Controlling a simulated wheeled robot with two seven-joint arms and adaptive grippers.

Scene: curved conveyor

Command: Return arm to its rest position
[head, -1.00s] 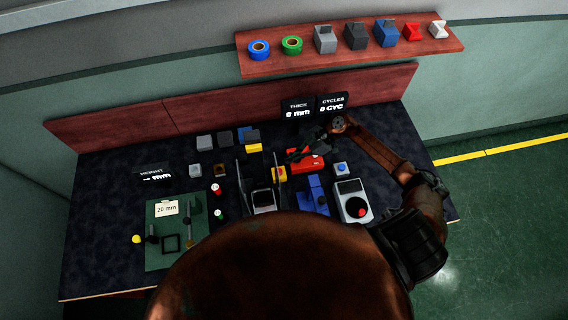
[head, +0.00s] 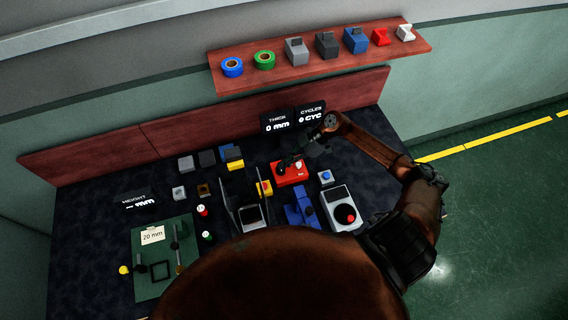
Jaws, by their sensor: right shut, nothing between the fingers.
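My right arm comes in from the right and bends over the back right of the dark bench (head: 100,215). Its dark gripper (head: 293,161) points left, over or just behind a red device (head: 290,175). The gripper is shut with nothing held. Whether it touches the red device cannot be told from this view. My left gripper is out of view.
A blue device (head: 298,208) and a grey box with a red button (head: 342,210) stand in front. Display signs (head: 277,122) stand behind. A wooden shelf (head: 270,78) holds tape rolls and blocks.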

